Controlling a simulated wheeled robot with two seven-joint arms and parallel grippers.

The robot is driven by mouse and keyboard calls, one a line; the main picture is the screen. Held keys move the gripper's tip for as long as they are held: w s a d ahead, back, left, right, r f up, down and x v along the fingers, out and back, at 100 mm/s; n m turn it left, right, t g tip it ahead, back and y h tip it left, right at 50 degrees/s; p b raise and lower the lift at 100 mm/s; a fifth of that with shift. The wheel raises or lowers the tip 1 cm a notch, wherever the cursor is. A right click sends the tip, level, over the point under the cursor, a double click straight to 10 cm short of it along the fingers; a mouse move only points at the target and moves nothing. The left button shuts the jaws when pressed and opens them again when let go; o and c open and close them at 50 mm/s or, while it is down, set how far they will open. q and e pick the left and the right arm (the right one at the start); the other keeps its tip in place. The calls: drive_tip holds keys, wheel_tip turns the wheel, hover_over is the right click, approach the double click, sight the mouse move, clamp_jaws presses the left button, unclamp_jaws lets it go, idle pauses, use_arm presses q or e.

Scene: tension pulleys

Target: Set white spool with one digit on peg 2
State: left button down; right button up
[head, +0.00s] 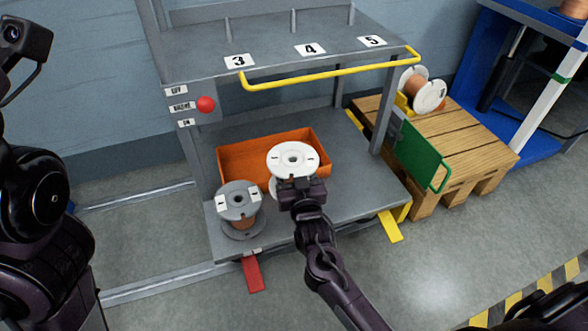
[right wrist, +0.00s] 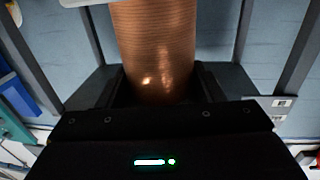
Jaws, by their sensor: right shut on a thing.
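The white spool (head: 292,157) is in the head view, its round white top flange facing up over the lower deck. My right gripper (head: 300,190) is at its near side, shut on the spool. In the right wrist view the copper winding (right wrist: 155,45) stands between the fingers. Digits on the spool are too small to read. A grey spool (head: 239,202) with white labels stands to its left, upright on the deck. Peg 2 cannot be made out. Only links of my left arm show at the left edge; its gripper is not in view.
An orange bin (head: 237,160) lies behind the spools on the grey deck (head: 345,200). The upper shelf (head: 262,47) carries pegs labelled 3, 4 and 5, with a yellow rail (head: 330,75) along its front. Posts flank the deck. A wooden pallet (head: 463,150) stands at right.

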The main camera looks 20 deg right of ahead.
drive_tip(key=shift+r, duration=0.15)
drive_tip(key=shift+f, duration=0.25)
idle(0.3)
drive_tip(key=shift+f+b, duration=0.3)
drive_tip(key=shift+f, duration=0.95)
drive_tip(key=shift+p, duration=0.4)
drive_tip(key=shift+f, duration=0.15)
drive_tip(key=shift+f+b, duration=0.7)
drive_tip(key=shift+f, duration=0.7)
drive_tip(key=shift+p, duration=0.35)
drive_tip(key=shift+f, duration=0.1)
idle(0.5)
